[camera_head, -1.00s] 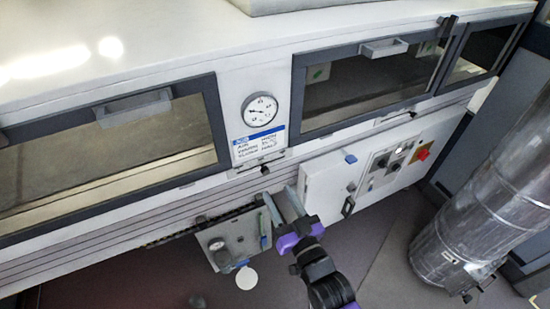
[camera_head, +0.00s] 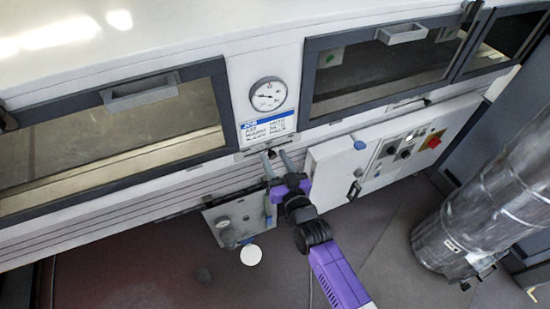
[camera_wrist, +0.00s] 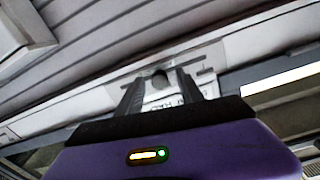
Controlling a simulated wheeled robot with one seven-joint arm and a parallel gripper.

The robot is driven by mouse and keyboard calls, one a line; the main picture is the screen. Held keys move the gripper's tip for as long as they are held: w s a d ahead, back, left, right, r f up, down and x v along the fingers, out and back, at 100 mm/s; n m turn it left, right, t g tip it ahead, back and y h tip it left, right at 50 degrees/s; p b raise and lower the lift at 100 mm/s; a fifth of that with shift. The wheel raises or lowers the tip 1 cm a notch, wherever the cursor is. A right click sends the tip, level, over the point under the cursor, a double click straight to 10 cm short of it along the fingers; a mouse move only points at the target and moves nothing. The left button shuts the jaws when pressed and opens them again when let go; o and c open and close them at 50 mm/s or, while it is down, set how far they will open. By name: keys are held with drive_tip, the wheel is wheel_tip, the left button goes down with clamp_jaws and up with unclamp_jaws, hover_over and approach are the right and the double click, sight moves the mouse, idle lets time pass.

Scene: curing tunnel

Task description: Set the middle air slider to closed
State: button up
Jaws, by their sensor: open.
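The middle air slider is a small dark round knob (camera_head: 272,153) on a light plate below the gauge sign. It also shows in the wrist view as a dark knob (camera_wrist: 160,79) near the middle of a short slot. My gripper (camera_head: 276,157) is open at the slider, with one finger on each side of the knob. In the wrist view the fingertips (camera_wrist: 159,75) flank the knob with gaps, and neither clearly touches it. Part of the lettered plate behind shows between the fingers. Exact depth is hard to judge.
A round gauge (camera_head: 268,94) and a blue-headed sign (camera_head: 267,128) sit above the slider. Another dark slider knob (camera_head: 427,101) is under the right window. A white control box (camera_head: 335,175) stands close right of my gripper. A silver duct (camera_head: 480,210) is farther right.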

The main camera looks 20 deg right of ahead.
clamp_jaws()
drive_tip(key=shift+f, duration=0.1)
idle(1.3)
